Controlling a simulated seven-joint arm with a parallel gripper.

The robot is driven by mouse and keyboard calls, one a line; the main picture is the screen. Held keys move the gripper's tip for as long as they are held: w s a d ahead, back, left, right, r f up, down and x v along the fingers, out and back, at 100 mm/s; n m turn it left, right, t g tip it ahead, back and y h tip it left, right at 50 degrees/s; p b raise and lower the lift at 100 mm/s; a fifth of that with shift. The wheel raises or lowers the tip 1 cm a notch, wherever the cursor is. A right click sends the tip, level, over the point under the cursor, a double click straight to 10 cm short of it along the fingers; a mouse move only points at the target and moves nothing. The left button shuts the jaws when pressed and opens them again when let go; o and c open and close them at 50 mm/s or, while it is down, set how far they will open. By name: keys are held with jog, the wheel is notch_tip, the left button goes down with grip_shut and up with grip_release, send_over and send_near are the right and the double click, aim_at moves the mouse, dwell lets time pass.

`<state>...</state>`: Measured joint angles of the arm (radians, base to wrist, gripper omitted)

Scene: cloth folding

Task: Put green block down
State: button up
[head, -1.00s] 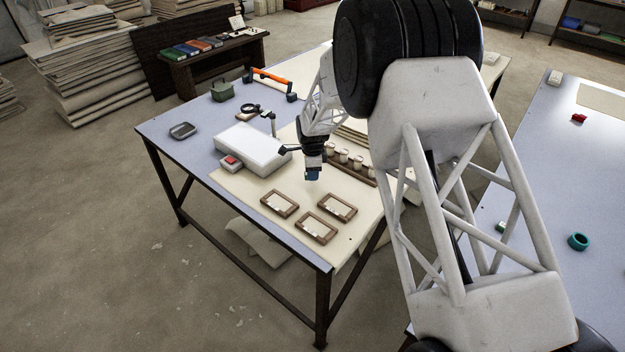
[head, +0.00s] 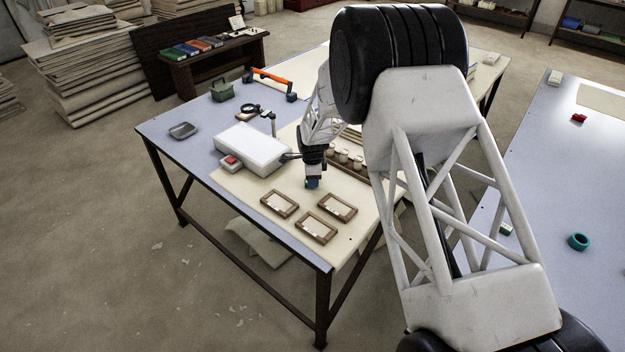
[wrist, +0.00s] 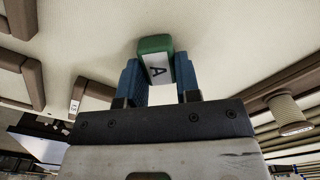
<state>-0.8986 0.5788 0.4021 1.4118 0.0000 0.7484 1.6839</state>
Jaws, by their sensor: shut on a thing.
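The green block (wrist: 155,44) with a white label bearing a black letter A shows between the blue fingers of my gripper (wrist: 157,76) in the wrist view. The gripper is shut on it. In the head view my gripper (head: 312,184) points down, low over the cream mat (head: 250,188), just behind the wooden frames. The block is hard to make out there behind the blue fingers. I cannot tell whether it touches the mat. Three brown wooden frames with pale insides lie in front: a left one (head: 279,204), a right one (head: 337,207) and a front one (head: 317,227).
A white box (head: 250,148) and a small box with a red top (head: 230,161) stand left of the gripper. A rack with pale spools (head: 343,157) is close behind on the right. A teal ring (head: 578,242) lies on the right table.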

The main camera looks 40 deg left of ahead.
jog(key=shift+f, duration=0.1)
jog(key=o, duration=0.9)
notch_tip(320, 180, up, 12)
dwell(0.4)
dwell(0.7)
